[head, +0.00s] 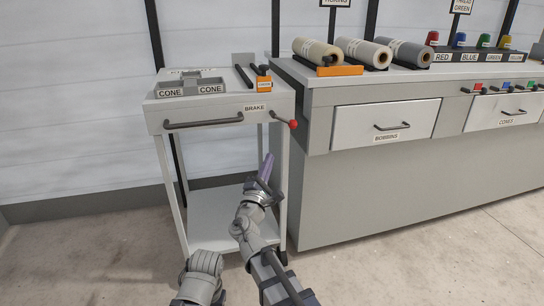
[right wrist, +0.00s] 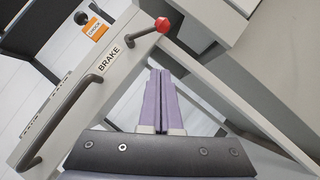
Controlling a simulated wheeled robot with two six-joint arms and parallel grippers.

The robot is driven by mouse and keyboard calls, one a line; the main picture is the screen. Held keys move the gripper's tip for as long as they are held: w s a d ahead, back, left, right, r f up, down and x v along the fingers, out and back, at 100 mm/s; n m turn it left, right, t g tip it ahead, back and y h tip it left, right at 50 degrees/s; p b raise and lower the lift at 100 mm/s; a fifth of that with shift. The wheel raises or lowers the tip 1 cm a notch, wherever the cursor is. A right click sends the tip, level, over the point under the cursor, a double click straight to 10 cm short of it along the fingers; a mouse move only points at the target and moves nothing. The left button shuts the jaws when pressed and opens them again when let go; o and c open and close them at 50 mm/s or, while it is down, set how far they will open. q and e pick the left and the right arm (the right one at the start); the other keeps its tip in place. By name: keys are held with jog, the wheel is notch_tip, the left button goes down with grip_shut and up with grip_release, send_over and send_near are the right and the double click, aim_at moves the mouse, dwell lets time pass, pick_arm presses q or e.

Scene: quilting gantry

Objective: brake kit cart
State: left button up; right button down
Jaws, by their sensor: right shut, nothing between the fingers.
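The kit cart (head: 228,110) is a light grey wheeled stand with a dark front handle (head: 204,124) and a BRAKE label (head: 254,108). Its brake lever (head: 280,117) sticks out at the right front corner, pointing right and slightly down, with a red knob (head: 293,124). In the right wrist view, the lever (right wrist: 138,38) and knob (right wrist: 162,25) lie beyond my fingertips. My right gripper (head: 267,160) has purple fingers, pressed together and empty. It is below and left of the knob in the head view, apart from it. My left gripper is not in view.
The cart top holds a grey tray (head: 191,87) with CONE labels and an orange-marked holder (head: 263,83). A long grey counter (head: 390,185) stands right of the cart, bearing rolls (head: 365,52) and coloured cones (head: 459,40). Floor in front (head: 110,250) is clear.

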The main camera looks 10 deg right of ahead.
aim_at(284, 120)
jog(key=w+d+r+p, duration=0.4)
jog(key=w+d, duration=0.2)
jog(key=w, duration=0.1)
jog(key=shift+d+r, duration=0.3)
jog(key=shift+d, duration=0.05)
jog(key=shift+a, duration=0.1)
